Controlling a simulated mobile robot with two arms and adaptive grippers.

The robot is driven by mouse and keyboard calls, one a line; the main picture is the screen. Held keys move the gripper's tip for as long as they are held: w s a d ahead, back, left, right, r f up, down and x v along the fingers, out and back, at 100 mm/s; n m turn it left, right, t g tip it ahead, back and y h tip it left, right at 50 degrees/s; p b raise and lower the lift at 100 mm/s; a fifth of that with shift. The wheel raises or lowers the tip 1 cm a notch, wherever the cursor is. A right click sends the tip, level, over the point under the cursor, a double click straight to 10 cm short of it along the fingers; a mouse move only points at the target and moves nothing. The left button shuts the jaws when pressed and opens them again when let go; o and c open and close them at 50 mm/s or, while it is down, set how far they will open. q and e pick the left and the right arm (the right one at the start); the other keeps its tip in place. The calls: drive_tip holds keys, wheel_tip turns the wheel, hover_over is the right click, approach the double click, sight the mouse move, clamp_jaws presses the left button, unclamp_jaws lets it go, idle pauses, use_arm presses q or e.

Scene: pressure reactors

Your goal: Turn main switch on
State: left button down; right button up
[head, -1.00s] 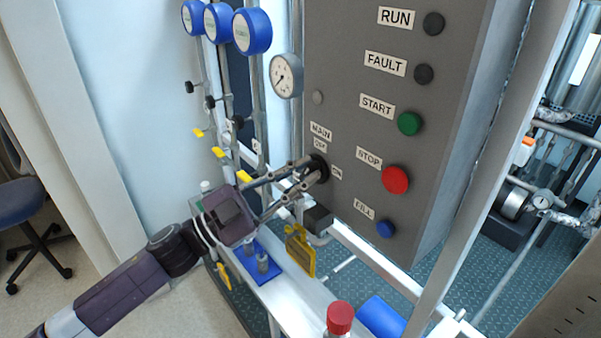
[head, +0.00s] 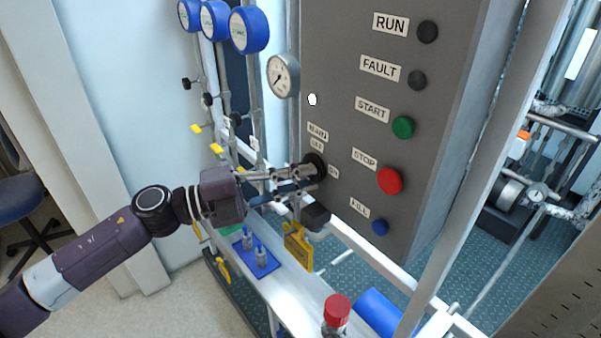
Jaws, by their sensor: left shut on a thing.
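The main switch (head: 319,162) is a black round knob at the lower left of the grey control panel (head: 340,60), between its MAIN/OFF label and its ON label. My left gripper (head: 308,178) is shut on the knob, with its fingers reaching in from the left and covering part of it. The knob's exact pointing direction is hidden by the fingers. A small round lamp (head: 312,99) above the MAIN label looks bright white. My right gripper is not in view.
The panel also carries RUN and FAULT lamps, a green START button (head: 403,127), a red STOP button (head: 390,181) and a blue FILL button (head: 380,227). A pressure gauge (head: 283,76) and yellow-handled valves are left of it.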

use_arm(q)
drive_tip(key=shift+f+m, duration=0.15)
drive_tip(key=shift+m, duration=0.55)
drive_tip(key=c, duration=1.9)
unclamp_jaws()
drive_tip(key=shift+a+y, duration=0.1)
drive_tip(key=shift+y, duration=0.2)
drive_tip(key=v, duration=1.2)
